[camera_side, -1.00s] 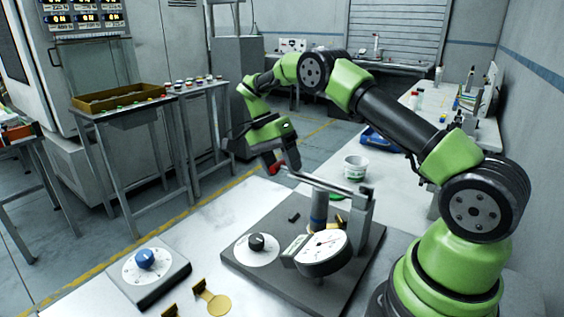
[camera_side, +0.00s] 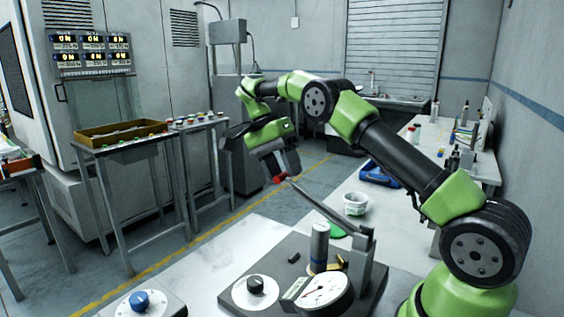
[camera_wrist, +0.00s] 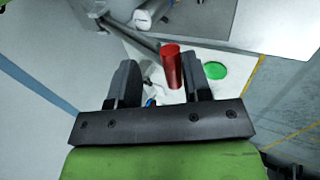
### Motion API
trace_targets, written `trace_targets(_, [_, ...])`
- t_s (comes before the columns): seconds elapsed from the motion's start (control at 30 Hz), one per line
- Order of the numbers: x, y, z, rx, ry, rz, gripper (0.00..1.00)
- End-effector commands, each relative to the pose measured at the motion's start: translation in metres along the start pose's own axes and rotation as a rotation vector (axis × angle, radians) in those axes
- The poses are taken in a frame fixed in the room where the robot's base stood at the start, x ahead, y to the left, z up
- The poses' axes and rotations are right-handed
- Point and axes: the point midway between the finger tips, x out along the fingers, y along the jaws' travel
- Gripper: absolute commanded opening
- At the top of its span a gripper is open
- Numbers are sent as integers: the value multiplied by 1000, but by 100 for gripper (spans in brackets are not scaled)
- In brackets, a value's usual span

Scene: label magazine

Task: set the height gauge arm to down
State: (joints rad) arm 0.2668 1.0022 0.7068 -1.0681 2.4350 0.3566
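The height gauge arm (camera_side: 325,207) is a grey bar running from a post (camera_side: 359,250) up and left to a red handle (camera_side: 280,178). It slopes upward, with the handle end above the post top. My gripper (camera_side: 281,172) is at the handle. In the wrist view the red handle (camera_wrist: 172,66) lies between my two spread fingers (camera_wrist: 162,84), close to the right one, with a gap at the left one. Contact with the right finger is unclear. A grey cylinder (camera_side: 319,240) stands under the bar.
The gauge's dark base plate (camera_side: 376,287) also carries a round white dial (camera_side: 325,290) and a black knob (camera_side: 255,284). A blue knob box (camera_side: 140,300) is to the left.

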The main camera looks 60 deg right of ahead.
Motion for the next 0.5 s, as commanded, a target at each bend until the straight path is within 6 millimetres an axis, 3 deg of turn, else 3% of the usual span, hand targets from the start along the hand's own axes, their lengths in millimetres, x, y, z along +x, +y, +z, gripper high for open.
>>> trace_targets(0.2, [-14,6,1,1,-1,-8,44])
trace_targets(0.5, [-16,7,1,1,-3,-10,44])
